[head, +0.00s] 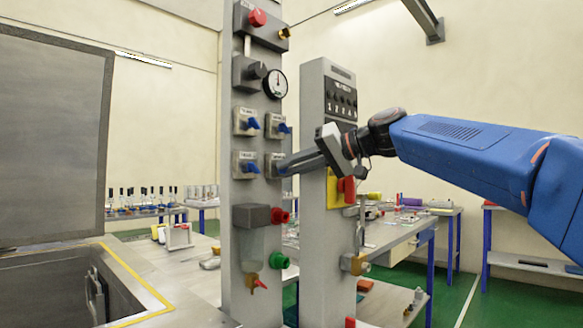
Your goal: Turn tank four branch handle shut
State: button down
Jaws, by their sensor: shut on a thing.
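A grey panel post carries four grey branch valves in two rows. The lower right valve (271,158) is the one at my gripper; I take it as tank four, though its label is too small to read. My gripper (284,167) reaches in from the right and is shut on its handle. The fingers hide that handle, so its angle cannot be told. The other blue handles show at upper left (252,123), upper right (284,128) and lower left (252,167).
A second grey post (313,240) with a numbered box stands close, behind my gripper, and bears a red and yellow switch (346,189). A pressure gauge (275,84) sits above the valves. Below them are a red knob (280,216) and a green fitting (278,261).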

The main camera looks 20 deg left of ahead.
jog(key=shift+f+m, duration=0.1)
jog(key=shift+m, duration=0.2)
dwell(0.4)
jog(key=c, duration=2)
grip_release()
jog(key=shift+d, duration=0.1)
jog(key=v, duration=1.7)
jog(key=shift+w+d, duration=0.15)
jog(key=shift+w, duration=0.05)
jog(key=shift+f, duration=0.1)
